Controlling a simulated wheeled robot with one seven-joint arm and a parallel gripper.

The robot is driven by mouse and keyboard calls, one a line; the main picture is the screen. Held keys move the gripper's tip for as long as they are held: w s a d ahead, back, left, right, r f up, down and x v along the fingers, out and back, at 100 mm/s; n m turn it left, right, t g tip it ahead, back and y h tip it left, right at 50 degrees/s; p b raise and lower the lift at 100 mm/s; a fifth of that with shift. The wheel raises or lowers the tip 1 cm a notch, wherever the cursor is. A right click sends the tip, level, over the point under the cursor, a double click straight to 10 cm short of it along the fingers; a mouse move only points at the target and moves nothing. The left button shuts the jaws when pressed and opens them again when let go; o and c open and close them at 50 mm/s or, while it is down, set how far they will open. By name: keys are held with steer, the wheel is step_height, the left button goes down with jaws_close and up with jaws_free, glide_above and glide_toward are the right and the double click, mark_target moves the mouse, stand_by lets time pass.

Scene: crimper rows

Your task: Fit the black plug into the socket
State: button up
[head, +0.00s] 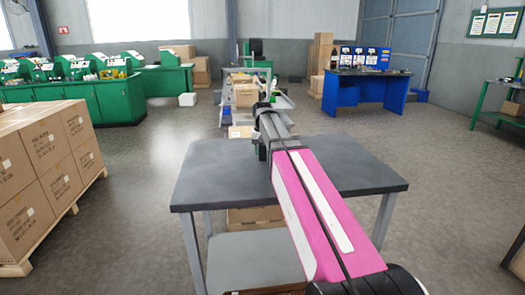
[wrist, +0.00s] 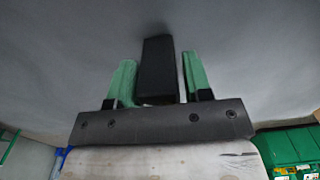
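A black block, which looks like the black plug (wrist: 157,68), stands between the two green fingers of my gripper (wrist: 160,78) in the wrist view. It reaches past the fingertips. A narrow gap shows between it and the right finger. The left finger is very close to it, and I cannot tell whether they touch. In the head view my gripper hangs near the far edge of the grey table (head: 215,183), mostly hidden behind my pink and white arm. The plug cannot be made out there. I cannot identify the socket in either view.
The visible tabletop is bare on both sides of my arm. Stacked cartons (head: 45,165) stand on a pallet at the left. A cart with boxes (head: 246,95) is beyond the table. A blue bench (head: 370,88) and green machine benches (head: 85,100) stand farther back.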

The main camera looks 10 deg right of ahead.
steer(key=shift+o, duration=0.5)
steer(key=shift+r, duration=0.1)
